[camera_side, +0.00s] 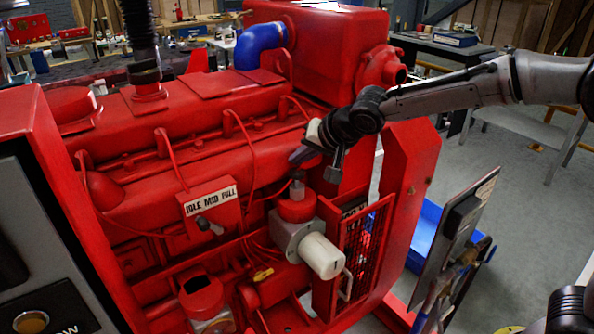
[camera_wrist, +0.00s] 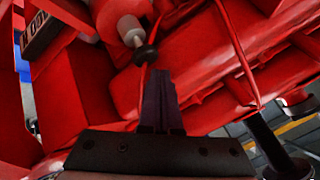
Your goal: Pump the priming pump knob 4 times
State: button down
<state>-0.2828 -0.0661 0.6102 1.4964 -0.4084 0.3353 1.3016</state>
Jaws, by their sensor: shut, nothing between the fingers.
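The priming pump knob (camera_side: 297,175) is a small dark knob on a short stem above a red cap (camera_side: 297,205) on a grey housing with a white canister. In the wrist view the black knob (camera_wrist: 146,53) sits at the end of a pale metal stem (camera_wrist: 131,33). My gripper (camera_side: 298,156) is just above the knob in the side view, its fingers pointing down to the left. In the wrist view my gripper (camera_wrist: 160,72) has its dark fingers together and empty, with the tips close beside the knob. I cannot tell whether they touch it.
A lever with an idle-mid-full label (camera_side: 211,196) is left of the pump. Thin red pipes (camera_side: 238,125) arch along the engine block behind. A red mesh guard (camera_side: 366,245) stands to the right. A blue bin (camera_side: 428,230) is on the floor beyond it.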

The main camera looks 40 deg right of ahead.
aim_at(299, 173)
dwell(0.7)
jog(key=shift+f, duration=0.4)
jog(key=shift+s+f, duration=0.15)
jog(key=shift+f, duration=1.45)
dwell(1.1)
jog(key=shift+r, duration=1.85)
jog(key=shift+r, duration=0.15)
jog(key=shift+r, duration=2.45)
